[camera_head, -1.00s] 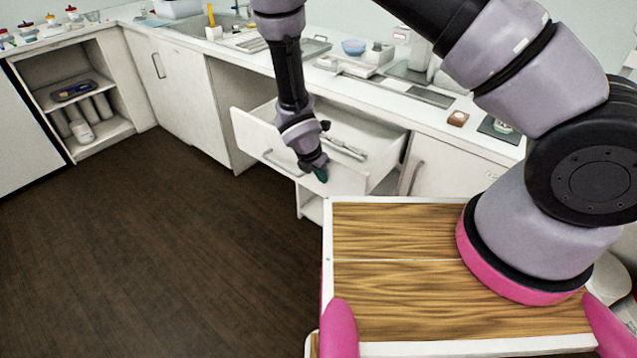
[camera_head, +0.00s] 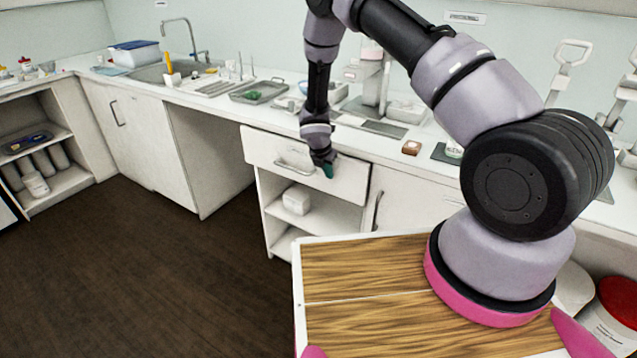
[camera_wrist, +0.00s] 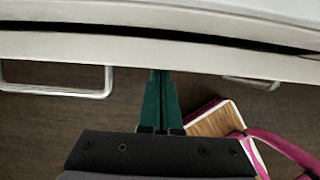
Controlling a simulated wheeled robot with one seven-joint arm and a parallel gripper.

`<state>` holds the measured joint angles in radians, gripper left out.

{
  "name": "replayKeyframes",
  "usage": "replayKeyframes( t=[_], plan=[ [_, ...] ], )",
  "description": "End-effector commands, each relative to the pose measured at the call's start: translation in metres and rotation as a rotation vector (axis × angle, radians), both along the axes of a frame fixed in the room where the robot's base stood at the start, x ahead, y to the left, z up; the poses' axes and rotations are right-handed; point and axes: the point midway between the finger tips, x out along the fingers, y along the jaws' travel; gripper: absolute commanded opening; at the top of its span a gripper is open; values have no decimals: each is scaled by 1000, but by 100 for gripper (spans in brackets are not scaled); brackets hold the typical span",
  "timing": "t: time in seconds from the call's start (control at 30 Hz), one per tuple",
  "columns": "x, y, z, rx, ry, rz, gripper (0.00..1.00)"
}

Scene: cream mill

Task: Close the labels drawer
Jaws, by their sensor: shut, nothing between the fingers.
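The labels drawer (camera_head: 300,165) is a white drawer under the counter in the head view, with a grey bar handle (camera_head: 292,160) on its front. Its front now sits close under the counter edge, and its inside is hidden. The fingertips (camera_wrist: 160,75) appear to touch the front.
Below the drawer are open shelves with a white container (camera_head: 297,199). A cabinet door with a vertical handle (camera_head: 377,210) is to the right. The counter holds a grey tray (camera_head: 258,91), a brown block (camera_head: 411,147) and a scale. Dark floor (camera_head: 150,260) is clear at the left.

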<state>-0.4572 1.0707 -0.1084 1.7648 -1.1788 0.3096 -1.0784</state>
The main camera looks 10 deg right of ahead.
Motion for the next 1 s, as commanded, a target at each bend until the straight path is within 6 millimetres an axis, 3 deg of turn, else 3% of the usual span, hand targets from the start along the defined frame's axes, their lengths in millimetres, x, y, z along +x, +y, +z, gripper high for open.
replayKeyframes(
  t=[0.33, 0.8, 1.0],
  plan=[
    [23, -17, 0, 1, 0, 1, 0],
    [25, -20, 1, -3, -3, -1, 0],
    [19, -7, 1, -2, -1, -1, 0]
  ],
)
